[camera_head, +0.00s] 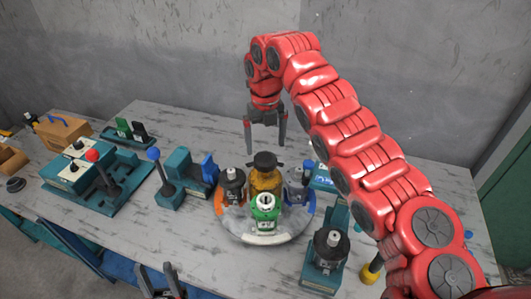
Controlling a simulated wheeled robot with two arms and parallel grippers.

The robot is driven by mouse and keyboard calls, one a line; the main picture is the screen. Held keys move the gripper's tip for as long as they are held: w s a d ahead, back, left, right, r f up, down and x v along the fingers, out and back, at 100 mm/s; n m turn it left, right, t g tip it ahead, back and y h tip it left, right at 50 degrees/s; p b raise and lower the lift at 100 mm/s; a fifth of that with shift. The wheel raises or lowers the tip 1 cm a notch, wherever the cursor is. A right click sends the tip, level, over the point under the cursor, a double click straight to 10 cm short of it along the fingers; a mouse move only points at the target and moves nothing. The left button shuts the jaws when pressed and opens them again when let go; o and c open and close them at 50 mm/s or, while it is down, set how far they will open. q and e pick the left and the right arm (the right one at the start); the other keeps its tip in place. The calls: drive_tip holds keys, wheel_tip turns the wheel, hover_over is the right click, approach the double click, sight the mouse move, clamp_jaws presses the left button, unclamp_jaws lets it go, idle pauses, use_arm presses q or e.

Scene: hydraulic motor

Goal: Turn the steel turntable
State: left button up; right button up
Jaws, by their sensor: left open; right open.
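The steel turntable (238,224) is a round grey disc on the table, with orange, blue and white marks along its rim.
A teal stand with a dark part (327,258) is right of the turntable. Teal fixtures with a blue-knobbed lever (154,156) and a red-knobbed lever (93,158) stand left. A wooden box (62,133) is at far left. Bare tabletop (190,125) lies at the back.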

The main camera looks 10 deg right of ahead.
wheel_tip(320, 180, up, 13)
drive_tip(key=p, duration=1)
drive_tip(key=shift+f, duration=0.15)
